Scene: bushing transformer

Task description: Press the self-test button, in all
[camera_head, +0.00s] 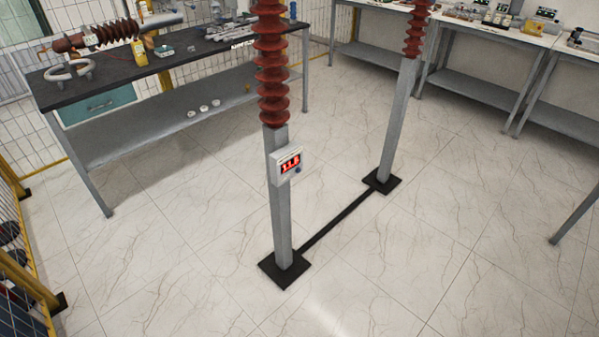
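A small light-coloured meter box (288,163) is fixed to the front grey post (282,215). Its red lit display (290,163) shows digits that are too small to read surely. A small dark bluish round button (297,170) sits at the lower right of the box, below the display. The post stands upright on a black base plate (284,268) and carries a red-brown ribbed insulator (271,70). Neither of my grippers is in view, and nothing touches the box.
A second post (395,125) with a red insulator stands behind to the right, joined by a black floor strip (335,222). A dark-topped workbench (150,68) stands at the left, other benches (480,82) at the back right. Yellow fencing (28,280) lines the left edge. The front tiled floor is clear.

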